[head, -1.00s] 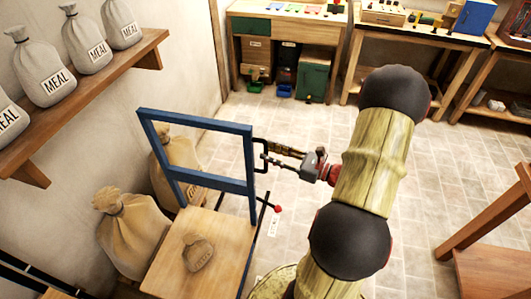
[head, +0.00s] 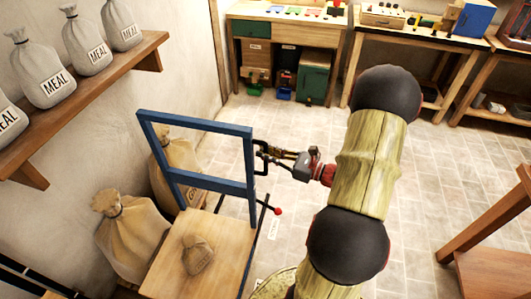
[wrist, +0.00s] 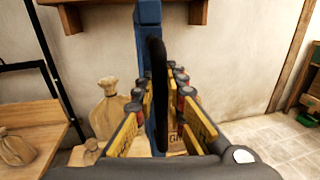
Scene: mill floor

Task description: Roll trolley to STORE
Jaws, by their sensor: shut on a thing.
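The trolley has a blue upright frame (head: 195,126) and a wooden deck (head: 165,275) with a small sack (head: 197,254) lying on it. A dark handle (head: 262,158) sticks out from the right post of the frame. My gripper (head: 268,155) is shut on this handle, from the right. In the wrist view the dark handle (wrist: 157,75) stands between my two yellow finger pads, with the blue post behind it. A lever with a red knob (head: 278,211) and a small white tag (head: 273,229) are beside the deck. The STORE place cannot be made out.
Large sacks (head: 132,235) stand against the left wall, close beside the trolley. A shelf (head: 95,95) of MEAL sacks hangs above. Workbenches (head: 285,22) line the back. A wooden stand (head: 490,265) is at the right. Tiled floor (head: 300,125) is clear between.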

